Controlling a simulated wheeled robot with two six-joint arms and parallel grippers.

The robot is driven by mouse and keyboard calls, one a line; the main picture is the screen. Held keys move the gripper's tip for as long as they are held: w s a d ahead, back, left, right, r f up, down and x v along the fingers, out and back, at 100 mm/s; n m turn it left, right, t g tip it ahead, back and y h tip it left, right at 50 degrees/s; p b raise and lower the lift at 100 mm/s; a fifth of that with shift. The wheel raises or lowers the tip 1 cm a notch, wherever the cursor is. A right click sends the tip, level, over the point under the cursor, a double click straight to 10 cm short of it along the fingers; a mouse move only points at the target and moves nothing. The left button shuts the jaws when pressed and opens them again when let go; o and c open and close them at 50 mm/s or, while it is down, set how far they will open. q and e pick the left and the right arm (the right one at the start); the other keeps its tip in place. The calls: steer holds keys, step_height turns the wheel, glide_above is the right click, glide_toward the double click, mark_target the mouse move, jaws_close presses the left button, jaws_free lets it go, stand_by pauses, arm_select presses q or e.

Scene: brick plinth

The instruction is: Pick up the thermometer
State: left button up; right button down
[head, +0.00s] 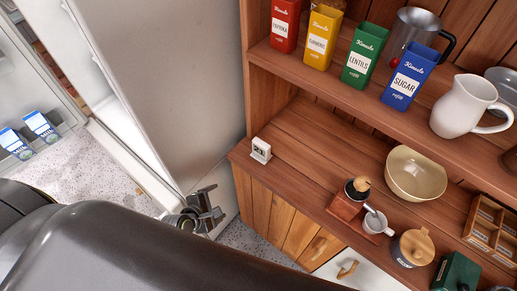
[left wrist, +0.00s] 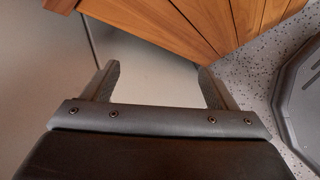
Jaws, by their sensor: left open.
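A small white upright block showing "21", which looks like the thermometer (head: 261,150), stands on the left end of the wooden counter (head: 300,150). My left gripper (head: 211,203) is open and empty. It is below and left of the thermometer in the head view, off the counter, in front of the pale fridge side. In the left wrist view my left gripper (left wrist: 159,76) has its fingers wide apart with nothing between them. The thermometer is not seen in that view. My right gripper does not show.
A fridge (head: 170,80) with its door open stands left of the counter. A shelf above holds several tins and a white jug (head: 463,106). Counter around the thermometer is clear.

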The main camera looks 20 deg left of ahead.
arm_select(q)
step_height(320, 180, up, 9)
steer(key=w+d+n+t+h, duration=0.1)
steer(key=w+d+n+t, duration=0.1)
steer(key=n, duration=0.2)
steer(key=n+t+h, duration=0.2)
steer(key=n, duration=0.3)
glide_toward(259, 148)
steer(key=w, duration=0.2)
steer(key=w+d, duration=0.2)
steer(key=w, duration=0.1)
steer(key=shift+w+f, duration=0.3)
steer(key=shift+w, duration=0.05)
steer(key=w+f, duration=0.1)
steer(key=w+d+f, duration=0.1)
steer(key=w, duration=0.1)
steer(key=shift+w+d+f, duration=0.15)
steer(key=shift+f, duration=0.2)
steer(key=shift+w+d+f, duration=0.15)
steer(key=shift+w+f, duration=0.05)
steer(key=shift+w, duration=0.25)
steer(key=shift+c, duration=0.3)
steer(key=c, duration=1)
